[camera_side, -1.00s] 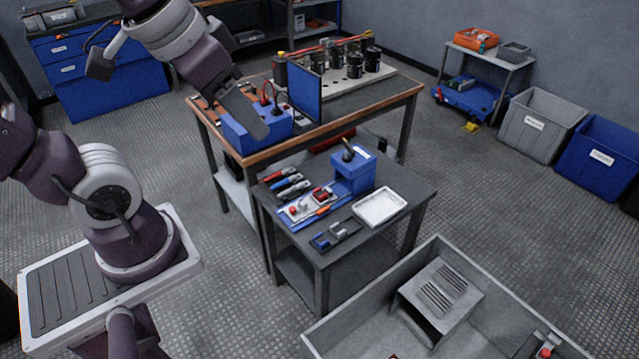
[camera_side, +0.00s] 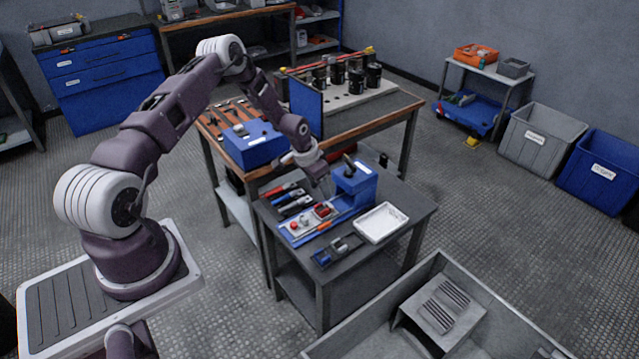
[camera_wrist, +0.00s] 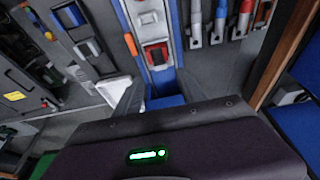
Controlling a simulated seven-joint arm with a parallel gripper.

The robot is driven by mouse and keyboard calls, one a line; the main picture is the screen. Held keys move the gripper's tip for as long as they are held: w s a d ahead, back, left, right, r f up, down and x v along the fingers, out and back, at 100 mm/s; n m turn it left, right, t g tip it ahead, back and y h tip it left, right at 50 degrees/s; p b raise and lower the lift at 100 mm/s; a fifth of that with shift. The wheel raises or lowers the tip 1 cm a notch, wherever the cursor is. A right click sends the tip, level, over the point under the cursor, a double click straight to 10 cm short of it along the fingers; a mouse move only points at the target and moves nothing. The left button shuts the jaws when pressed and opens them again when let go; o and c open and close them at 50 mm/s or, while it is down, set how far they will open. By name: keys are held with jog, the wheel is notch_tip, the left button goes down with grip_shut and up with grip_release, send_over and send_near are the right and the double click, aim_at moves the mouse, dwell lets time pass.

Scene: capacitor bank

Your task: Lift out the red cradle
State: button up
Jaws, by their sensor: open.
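A small red part that looks like the red cradle (camera_side: 323,210) sits in a pale holder (camera_side: 303,228) on the small dark table. In the wrist view the red part (camera_wrist: 156,55) lies in a light frame, just beyond my gripper. My gripper (camera_side: 325,188) is above the small table, close to the blue block stand and just behind the red part. In the wrist view the open fingers (camera_wrist: 155,92) stand either side of a blue strip, with nothing visible between them. Whether the fingers touch anything is unclear.
The blue block stand (camera_side: 354,188) with a black knob rises right of the holder. Several hand tools (camera_side: 290,198) lie to the left. A white tray (camera_side: 381,222) and a small dark tool (camera_side: 338,250) are nearby. A large grey bin (camera_side: 350,325) stands in front.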

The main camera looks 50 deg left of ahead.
aim_at(321, 210)
jog(key=shift+f, duration=3.9)
jog(key=c, duration=1)
jog(key=shift+r, duration=3.55)
